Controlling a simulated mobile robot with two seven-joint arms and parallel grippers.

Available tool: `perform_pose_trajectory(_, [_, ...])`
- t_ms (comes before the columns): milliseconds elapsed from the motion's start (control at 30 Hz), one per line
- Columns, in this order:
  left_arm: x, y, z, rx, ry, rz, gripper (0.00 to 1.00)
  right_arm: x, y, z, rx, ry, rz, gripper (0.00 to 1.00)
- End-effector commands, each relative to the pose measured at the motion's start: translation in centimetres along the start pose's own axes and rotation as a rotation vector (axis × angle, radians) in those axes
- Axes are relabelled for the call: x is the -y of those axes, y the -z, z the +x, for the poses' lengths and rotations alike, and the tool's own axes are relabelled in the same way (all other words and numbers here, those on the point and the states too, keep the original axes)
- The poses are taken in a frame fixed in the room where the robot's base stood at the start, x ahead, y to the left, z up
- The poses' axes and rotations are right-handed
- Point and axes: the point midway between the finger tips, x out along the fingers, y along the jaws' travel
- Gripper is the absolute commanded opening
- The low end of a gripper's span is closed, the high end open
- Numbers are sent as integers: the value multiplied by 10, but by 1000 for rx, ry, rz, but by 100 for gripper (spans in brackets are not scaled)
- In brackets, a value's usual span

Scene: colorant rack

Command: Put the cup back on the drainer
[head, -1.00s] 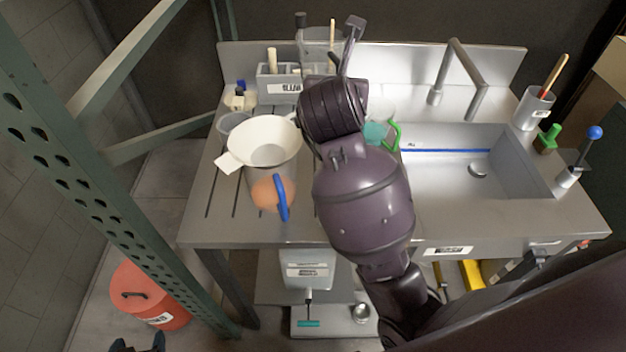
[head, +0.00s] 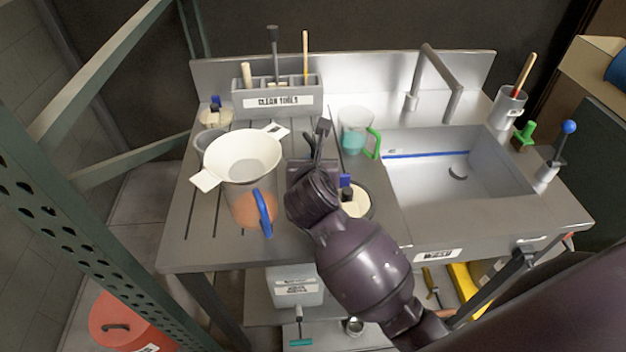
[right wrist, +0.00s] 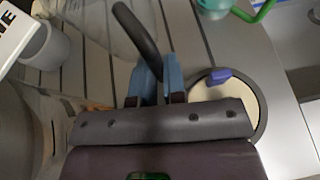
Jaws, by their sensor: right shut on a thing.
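My right gripper (head: 316,152) is low over the grooved drainer (head: 178,232), just right of the funnel. In the right wrist view its blue fingertips (right wrist: 159,84) are shut on a dark curved handle (right wrist: 134,32), presumably the cup's; that handle also shows in the head view (head: 322,132). The cup's clear body is hard to make out against the grooves, and I cannot tell whether it touches the drainer. My left gripper is not in view.
A white funnel (head: 243,152) sits over a beaker of orange liquid (head: 248,208) with a blue handle. A green-handled beaker (head: 354,128) stands behind right. A pale round dish (head: 357,203) is close right of my gripper. The tool box (head: 280,102) is behind; the sink (head: 440,185) is right.

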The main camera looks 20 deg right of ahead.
Motion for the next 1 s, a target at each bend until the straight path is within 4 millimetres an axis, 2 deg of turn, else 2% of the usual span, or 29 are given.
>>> perform_pose_trajectory(167, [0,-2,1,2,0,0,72,0,11,5,-1,1,-2,0])
perform_pose_trajectory(433, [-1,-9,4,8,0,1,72,0,42,18,-2,1,-2,0])
perform_pose_trajectory(933, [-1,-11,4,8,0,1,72,0,49,21,-1,1,1,0])
perform_pose_trajectory(967, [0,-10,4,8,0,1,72,0,48,21,0,1,0,16])
perform_pose_trajectory(1000, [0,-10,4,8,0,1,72,0,48,21,0,1,0,22])
